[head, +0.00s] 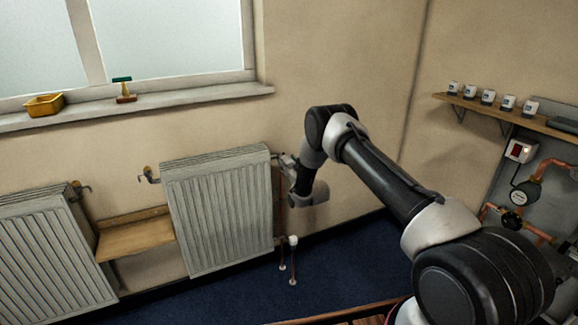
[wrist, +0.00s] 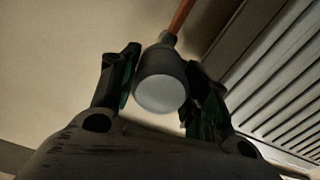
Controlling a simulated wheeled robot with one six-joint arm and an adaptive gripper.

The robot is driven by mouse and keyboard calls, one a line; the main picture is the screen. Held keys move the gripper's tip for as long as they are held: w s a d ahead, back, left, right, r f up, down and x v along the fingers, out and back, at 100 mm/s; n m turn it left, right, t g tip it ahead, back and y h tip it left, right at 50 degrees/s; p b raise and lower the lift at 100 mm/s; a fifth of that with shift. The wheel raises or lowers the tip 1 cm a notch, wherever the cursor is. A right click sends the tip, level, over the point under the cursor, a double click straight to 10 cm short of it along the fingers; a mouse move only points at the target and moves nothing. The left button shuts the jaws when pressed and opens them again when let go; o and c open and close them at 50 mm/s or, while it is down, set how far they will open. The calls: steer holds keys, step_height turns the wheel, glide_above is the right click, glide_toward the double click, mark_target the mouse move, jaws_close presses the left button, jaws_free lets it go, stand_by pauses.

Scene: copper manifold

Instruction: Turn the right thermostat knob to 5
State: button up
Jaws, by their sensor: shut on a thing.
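The thermostat knob (wrist: 160,93) shows in the wrist view as a dark, round body with a plain pale end face. My gripper (wrist: 164,80) has one finger on each side of it and is shut on it. A copper pipe (wrist: 181,17) runs up behind the knob. In the head view my gripper (head: 289,168) is at the upper right edge of the right radiator (head: 220,215), and there the knob is hidden or too small to make out. No number or pointer on the knob is readable.
The left radiator (head: 50,255) stands apart, with a wooden shelf (head: 135,238) between the two. A white fitting (head: 293,240) is low beside the right radiator. A yellow tray (head: 45,105) is on the windowsill. Several white cups (head: 488,96) stand on the right-hand shelf.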

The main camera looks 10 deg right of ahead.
steer(key=shift+n, duration=0.5)
steer(key=o, duration=1)
steer(key=v, duration=1.2)
